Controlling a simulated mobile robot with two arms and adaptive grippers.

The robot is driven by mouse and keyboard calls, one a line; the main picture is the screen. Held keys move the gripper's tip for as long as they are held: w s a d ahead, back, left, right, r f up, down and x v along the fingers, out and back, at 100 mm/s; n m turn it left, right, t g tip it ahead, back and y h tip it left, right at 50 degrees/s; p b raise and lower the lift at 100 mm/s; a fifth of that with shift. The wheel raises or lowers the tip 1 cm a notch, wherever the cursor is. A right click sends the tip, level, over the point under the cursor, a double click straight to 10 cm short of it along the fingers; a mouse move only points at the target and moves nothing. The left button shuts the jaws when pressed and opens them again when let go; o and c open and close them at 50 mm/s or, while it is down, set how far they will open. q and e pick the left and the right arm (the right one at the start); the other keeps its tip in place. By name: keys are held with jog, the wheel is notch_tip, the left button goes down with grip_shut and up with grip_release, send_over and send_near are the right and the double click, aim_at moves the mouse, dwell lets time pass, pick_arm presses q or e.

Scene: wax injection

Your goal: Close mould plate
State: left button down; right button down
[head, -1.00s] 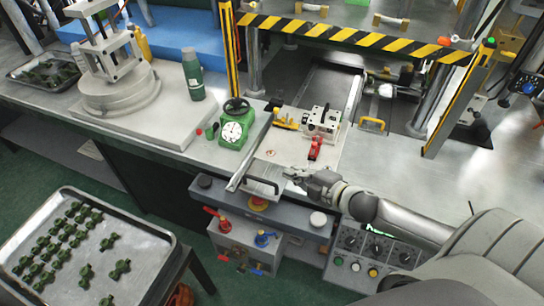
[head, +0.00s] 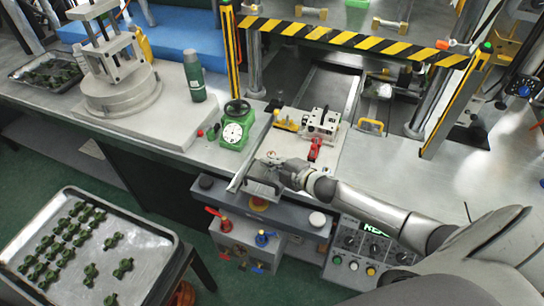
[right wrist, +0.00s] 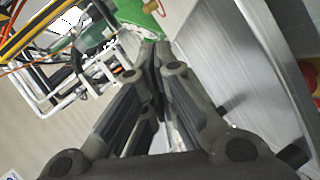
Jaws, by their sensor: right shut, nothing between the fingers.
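A pale flat mould plate (head: 290,150) lies on the press bench in the head view. A light metal block (head: 322,122) with dark openings sits on its far part, with a red clamp (head: 314,150) in front. My right gripper (head: 268,160) is over the plate's near left part, fingers together and empty. I cannot tell if it touches the plate. In the right wrist view its fingers (right wrist: 160,60) converge beside a grey metal rail (right wrist: 265,60). My left gripper is not in view.
A green dial gauge (head: 234,130) stands just left of the plate. The striped press frame (head: 340,38) rises behind. A tray of green parts (head: 125,235) stands at lower left. The bench right of the plate is clear.

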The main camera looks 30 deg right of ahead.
jog(key=shift+w+d+f, duration=0.35)
jog(key=shift+w+d, duration=0.05)
jog(key=shift+w, duration=0.15)
jog(key=shift+w+d+f, duration=0.35)
jog(key=shift+w, duration=0.2)
jog(key=shift+d, duration=0.1)
